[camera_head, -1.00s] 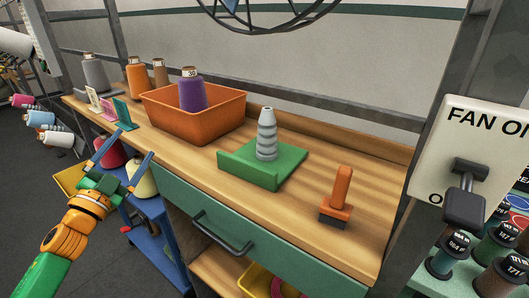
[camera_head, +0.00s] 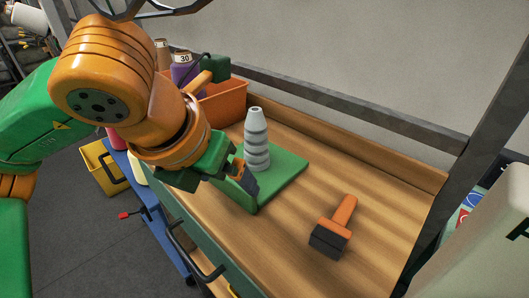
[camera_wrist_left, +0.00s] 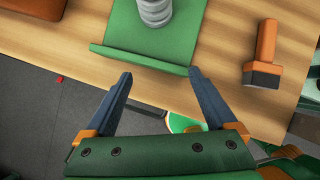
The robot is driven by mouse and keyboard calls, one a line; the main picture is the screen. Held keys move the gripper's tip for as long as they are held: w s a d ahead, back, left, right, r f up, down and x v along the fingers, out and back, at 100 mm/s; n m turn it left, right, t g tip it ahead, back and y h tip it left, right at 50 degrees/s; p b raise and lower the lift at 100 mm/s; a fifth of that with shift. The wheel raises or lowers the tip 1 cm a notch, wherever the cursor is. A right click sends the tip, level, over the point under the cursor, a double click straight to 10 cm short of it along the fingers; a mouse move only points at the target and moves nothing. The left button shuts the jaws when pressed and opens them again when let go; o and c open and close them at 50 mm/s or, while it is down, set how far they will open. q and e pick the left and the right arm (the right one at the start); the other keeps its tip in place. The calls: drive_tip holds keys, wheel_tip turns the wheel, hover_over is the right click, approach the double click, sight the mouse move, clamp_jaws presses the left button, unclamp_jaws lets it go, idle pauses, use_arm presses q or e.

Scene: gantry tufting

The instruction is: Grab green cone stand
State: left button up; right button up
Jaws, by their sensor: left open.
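The green cone stand (camera_head: 284,172) sits on the wooden bench, with a grey ribbed cone (camera_head: 257,140) upright on it. In the left wrist view the stand (camera_wrist_left: 150,42) has a raised front lip facing my jaws, and only the lower part of the cone (camera_wrist_left: 155,11) shows. My left gripper (camera_head: 250,183) is at the stand's front left side in the head view and hides part of it. In the left wrist view the gripper (camera_wrist_left: 160,80) is open and empty, its two blue-grey fingers just short of the front lip, roughly one to each side. My right gripper is not in view.
An orange-handled brush (camera_head: 333,228) lies to the right of the stand. An orange bin (camera_head: 225,100) with a purple spool (camera_head: 184,70) stands behind my left arm. The bench's drawer handle (camera_head: 207,262) juts out in front. Bench between stand and brush is clear.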

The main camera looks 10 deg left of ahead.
sight(251, 134)
use_arm(q)
drive_tip(key=w+p, duration=0.2)
drive_tip(key=w, duration=0.1)
drive_tip(key=w+d+p, duration=0.1)
drive_tip(key=w+p, duration=0.1)
drive_tip(key=w, duration=0.1)
drive_tip(key=w+r+p, duration=0.1)
drive_tip(key=w+p, duration=0.1)
drive_tip(key=w, duration=0.2)
drive_tip(key=shift+d, duration=0.4)
drive_tip(key=p+x, duration=0.1)
drive_tip(key=x, duration=0.3)
drive_tip(key=shift+w, duration=0.2)
drive_tip(key=c, duration=1.3)
clamp_jaws()
drive_tip(key=shift+r, duration=0.1)
